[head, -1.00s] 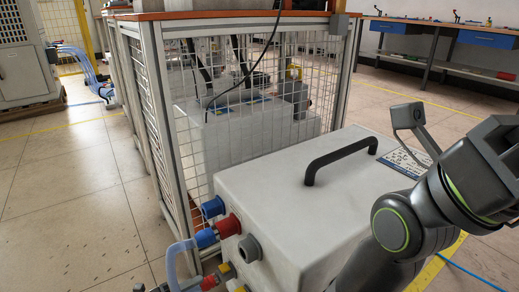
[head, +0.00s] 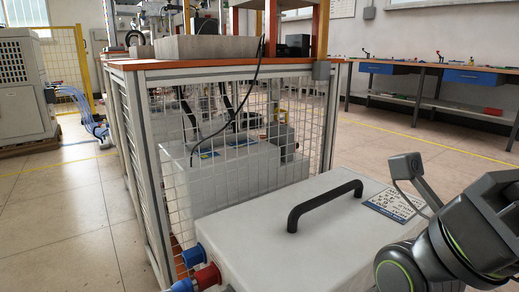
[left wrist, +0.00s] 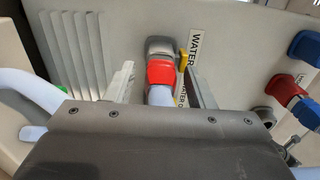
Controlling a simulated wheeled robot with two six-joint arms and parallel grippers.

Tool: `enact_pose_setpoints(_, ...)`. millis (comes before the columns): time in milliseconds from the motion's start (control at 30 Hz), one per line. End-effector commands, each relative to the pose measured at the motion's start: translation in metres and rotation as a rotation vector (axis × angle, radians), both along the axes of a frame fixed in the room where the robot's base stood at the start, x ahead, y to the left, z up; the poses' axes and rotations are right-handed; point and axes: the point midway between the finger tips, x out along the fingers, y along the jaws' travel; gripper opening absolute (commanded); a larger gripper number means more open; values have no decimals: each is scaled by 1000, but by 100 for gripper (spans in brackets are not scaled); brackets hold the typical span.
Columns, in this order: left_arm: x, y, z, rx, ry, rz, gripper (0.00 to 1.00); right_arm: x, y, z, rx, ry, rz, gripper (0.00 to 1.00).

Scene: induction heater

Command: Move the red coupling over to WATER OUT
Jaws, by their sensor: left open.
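In the left wrist view the red coupling (left wrist: 160,73) sits on a grey angled port (left wrist: 160,47) on the panel of the heater. A pale hose (left wrist: 160,96) runs from it down behind my gripper body. My left gripper (left wrist: 159,68) is open, with one finger on each side of the coupling. Contact cannot be told. A WATER label (left wrist: 195,44) is right of the port. A second label (left wrist: 181,92), starting "WATER O", is partly hidden by the right finger. My left gripper is outside the head view; my right arm shows there, but its gripper does not.
A yellow lever (left wrist: 184,60) is close beside the port. A bare grey port (left wrist: 264,113), a red fitting (left wrist: 289,90) and a blue fitting (left wrist: 305,46) are to the right. A pale hose (left wrist: 30,88) is at left. The heater box (head: 300,225) stands beside a mesh-sided bench (head: 240,130).

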Motion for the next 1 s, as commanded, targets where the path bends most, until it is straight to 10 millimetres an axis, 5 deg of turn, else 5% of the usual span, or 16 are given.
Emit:
enact_pose_setpoints(867, 0, 0, 0, -1, -1, 0, 49, 0, 0, 4, 1, 1, 1, 0)
enact_pose_setpoints(1000, 0, 0, 0, -1, -1, 0, 32, 0, 0, 4, 1, 1, 1, 0)
